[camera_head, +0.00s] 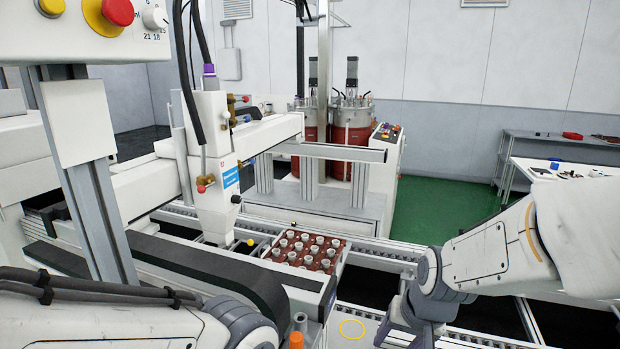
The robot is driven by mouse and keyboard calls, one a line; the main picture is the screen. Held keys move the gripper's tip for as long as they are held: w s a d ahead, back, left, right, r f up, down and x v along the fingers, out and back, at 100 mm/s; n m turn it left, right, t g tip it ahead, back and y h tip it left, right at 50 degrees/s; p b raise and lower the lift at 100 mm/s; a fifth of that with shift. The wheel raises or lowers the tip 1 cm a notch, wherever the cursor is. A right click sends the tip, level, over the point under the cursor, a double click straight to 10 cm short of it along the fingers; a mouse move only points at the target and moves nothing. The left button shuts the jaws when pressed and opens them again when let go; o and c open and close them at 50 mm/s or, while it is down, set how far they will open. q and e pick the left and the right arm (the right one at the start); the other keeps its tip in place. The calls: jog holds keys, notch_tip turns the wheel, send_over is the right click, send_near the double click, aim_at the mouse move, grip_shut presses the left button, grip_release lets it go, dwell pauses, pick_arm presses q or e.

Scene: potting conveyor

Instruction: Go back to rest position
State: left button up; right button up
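My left arm (130,322) comes in along the bottom left, and its gripper is not in view. My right arm (500,250) reaches in from the right. Its dark grey gripper (408,325) points down near the bottom edge, over the front of the conveyor frame. I see no object in it, but its fingertips are too cut off and small to tell whether they are open or shut. A red tray (328,268) holding several small pale cups (314,249) sits on the conveyor under the dispensing machine, left of my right gripper and apart from it.
A white dispensing head (213,150) stands over the conveyor. A control panel post (85,150) with a red button rises at left. A yellow ring (352,329) marks the pale surface beside my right gripper. Red tanks (350,140) and side tables (560,147) stand behind; green floor (435,205) is clear.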

jog(key=s+d+f+n+g+h, duration=0.1)
jog(key=s+d+f+n, duration=0.1)
jog(key=s+f+n, duration=0.3)
jog(key=s+a+r+n+g+y+b, duration=0.1)
jog(key=s+a+n+b, duration=0.3)
jog(key=s+a, duration=0.9)
jog(key=shift+s+r+n+g, duration=0.5)
jog(key=shift+r+n+g, duration=0.05)
jog(key=shift+n+g, duration=0.25)
dwell(0.6)
